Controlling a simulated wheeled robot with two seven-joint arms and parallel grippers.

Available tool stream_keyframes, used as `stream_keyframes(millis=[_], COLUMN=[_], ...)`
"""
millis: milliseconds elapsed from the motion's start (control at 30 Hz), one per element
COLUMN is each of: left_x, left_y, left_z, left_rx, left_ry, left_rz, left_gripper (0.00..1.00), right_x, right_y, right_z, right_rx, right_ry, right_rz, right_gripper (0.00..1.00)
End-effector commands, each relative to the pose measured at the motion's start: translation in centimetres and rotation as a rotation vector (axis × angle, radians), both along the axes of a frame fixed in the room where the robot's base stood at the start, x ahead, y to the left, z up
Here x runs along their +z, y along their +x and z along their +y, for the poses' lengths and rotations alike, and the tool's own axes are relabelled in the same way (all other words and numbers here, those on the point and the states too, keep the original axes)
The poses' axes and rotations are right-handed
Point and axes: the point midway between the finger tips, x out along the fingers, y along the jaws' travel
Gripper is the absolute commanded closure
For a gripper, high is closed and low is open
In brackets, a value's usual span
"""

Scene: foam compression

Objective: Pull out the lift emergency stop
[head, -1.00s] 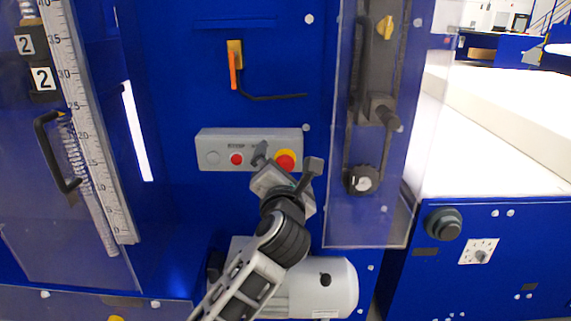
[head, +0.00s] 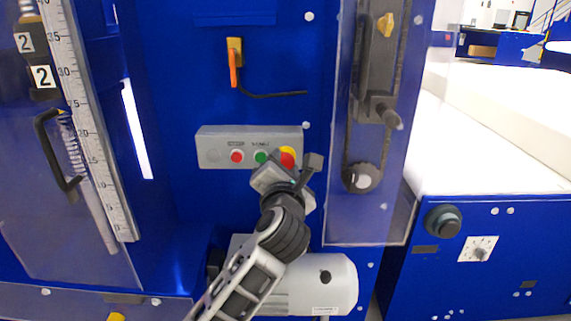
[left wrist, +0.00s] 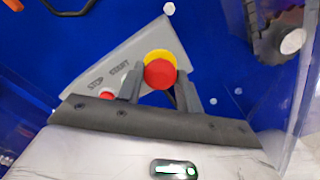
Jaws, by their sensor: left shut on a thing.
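The emergency stop is a red mushroom button on a yellow collar (head: 288,155), at the right end of a grey control box (head: 217,148). The button also shows in the left wrist view (left wrist: 160,74), between the two fingers. My left gripper (head: 287,164) comes up from below and is shut on the button, one finger on each side. I cannot tell whether the button is pressed in or out. My right gripper is not in view.
The box also carries a red stop button (head: 237,156) and a green start button (head: 261,157). A clear guard (head: 335,215) covers the chain and crank at the right. An orange-handled switch (head: 234,65) is above. A pale motor (head: 330,280) is below.

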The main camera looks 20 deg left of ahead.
Motion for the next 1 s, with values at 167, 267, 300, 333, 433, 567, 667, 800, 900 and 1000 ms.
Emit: stream_keyframes(millis=[167, 267, 300, 333, 433, 567, 667, 800, 900, 1000], left_x=[-0.01, 0.00, 0.00, 0.00, 0.01, -0.06, -0.05, -0.04, -0.02, -0.02], left_y=[-0.03, -0.12, -0.18, -0.24, -0.43, -0.52, -0.50, -0.50, -0.49, -0.49], left_z=[-0.01, -0.04, -0.05, -0.07, -0.13, -0.15, -0.14, -0.14, -0.13, -0.13], left_rx=[0.000, 0.000, 0.000, 0.000, 0.000, 0.001, 0.001, 0.000, 0.000, 0.000], left_ry=[0.001, 0.001, 0.001, 0.001, 0.002, 0.002, 0.001, 0.001, 0.001, 0.001], left_rz=[0.000, 0.002, 0.002, 0.002, 0.002, 0.001, 0.001, 0.000, 0.000, 0.000], left_gripper=[0.92, 0.92, 0.92, 0.92, 0.92, 0.48, 0.20, 0.00, 0.00, 0.00], right_x=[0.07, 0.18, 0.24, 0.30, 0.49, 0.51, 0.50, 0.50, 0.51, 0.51], right_y=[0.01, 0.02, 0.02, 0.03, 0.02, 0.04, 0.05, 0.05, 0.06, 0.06], right_z=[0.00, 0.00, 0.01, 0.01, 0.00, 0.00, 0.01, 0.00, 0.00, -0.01], right_rx=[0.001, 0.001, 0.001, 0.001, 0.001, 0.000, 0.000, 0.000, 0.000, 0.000], right_ry=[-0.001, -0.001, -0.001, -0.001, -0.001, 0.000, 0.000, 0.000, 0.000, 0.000], right_rz=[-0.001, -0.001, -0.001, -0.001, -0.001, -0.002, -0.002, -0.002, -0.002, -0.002], right_gripper=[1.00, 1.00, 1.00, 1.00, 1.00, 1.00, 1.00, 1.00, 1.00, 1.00])
